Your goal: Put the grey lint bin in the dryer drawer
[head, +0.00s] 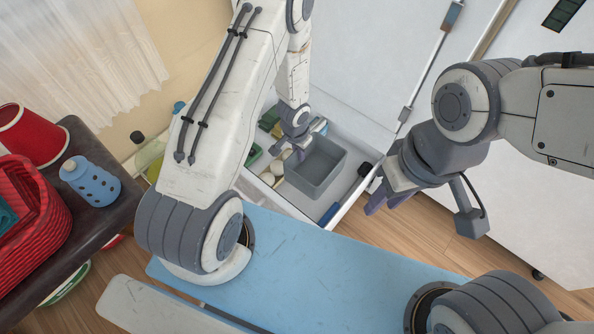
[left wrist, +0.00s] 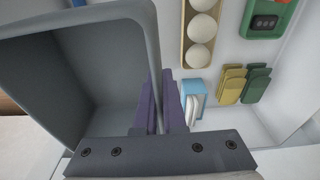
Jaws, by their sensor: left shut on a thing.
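The grey lint bin (head: 316,170) is an open-topped box over the white dryer drawer (head: 350,204). In the left wrist view the bin (left wrist: 95,75) fills the left side, with the drawer floor (left wrist: 228,55) beyond it. My left gripper (head: 299,146) is shut on the bin's wall; its purple fingers (left wrist: 160,108) straddle the rim. Whether the bin's underside touches the drawer floor is hidden. My right gripper (head: 388,200) is empty, with its purple fingers apart, just right of the drawer's edge.
The drawer holds a tray of white balls (left wrist: 202,28), a blue box (left wrist: 193,92), yellow and green pieces (left wrist: 232,85), a green device (left wrist: 266,20) and a dark blue item (head: 329,213). A side table (head: 100,208) with a blue bottle (head: 90,183) stands left.

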